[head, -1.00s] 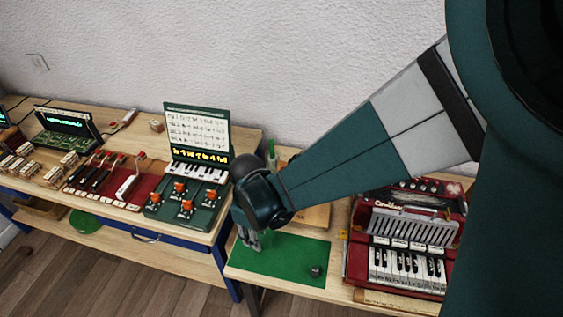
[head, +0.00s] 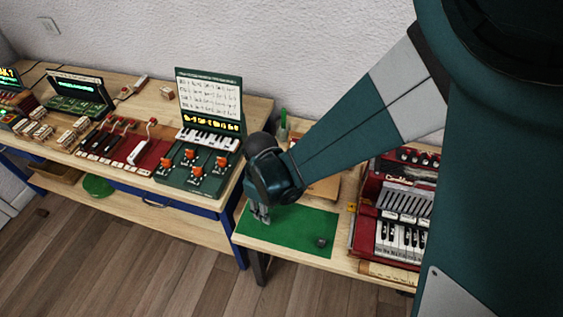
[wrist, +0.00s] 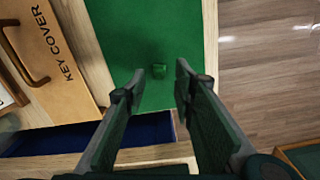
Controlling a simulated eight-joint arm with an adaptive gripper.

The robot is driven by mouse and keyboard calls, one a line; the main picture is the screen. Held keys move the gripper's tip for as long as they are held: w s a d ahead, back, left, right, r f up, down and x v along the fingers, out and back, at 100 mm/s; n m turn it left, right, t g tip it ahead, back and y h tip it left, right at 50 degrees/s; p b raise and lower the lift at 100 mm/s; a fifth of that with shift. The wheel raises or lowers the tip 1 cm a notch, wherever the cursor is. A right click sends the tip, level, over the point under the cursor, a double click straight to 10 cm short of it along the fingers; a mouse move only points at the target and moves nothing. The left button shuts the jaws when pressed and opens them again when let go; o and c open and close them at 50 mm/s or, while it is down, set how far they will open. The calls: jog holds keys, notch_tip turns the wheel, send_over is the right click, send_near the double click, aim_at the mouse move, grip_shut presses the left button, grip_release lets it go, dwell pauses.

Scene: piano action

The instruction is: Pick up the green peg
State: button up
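My gripper is open and holds nothing. In the head view my gripper (head: 260,213) points down over the left part of the green mat (head: 285,232). The height of the fingertips above the mat is hard to tell.
A wooden key cover (wrist: 45,65) with a dark handle lies beside the mat. A dark round knob (head: 321,241) sits on the mat. A red accordion (head: 395,210) is to the right, and a green keyboard unit (head: 195,170) stands on the left bench. The mat's middle is clear.

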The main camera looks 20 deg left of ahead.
jog(key=shift+f, duration=1.5)
jog(key=c, duration=0.7)
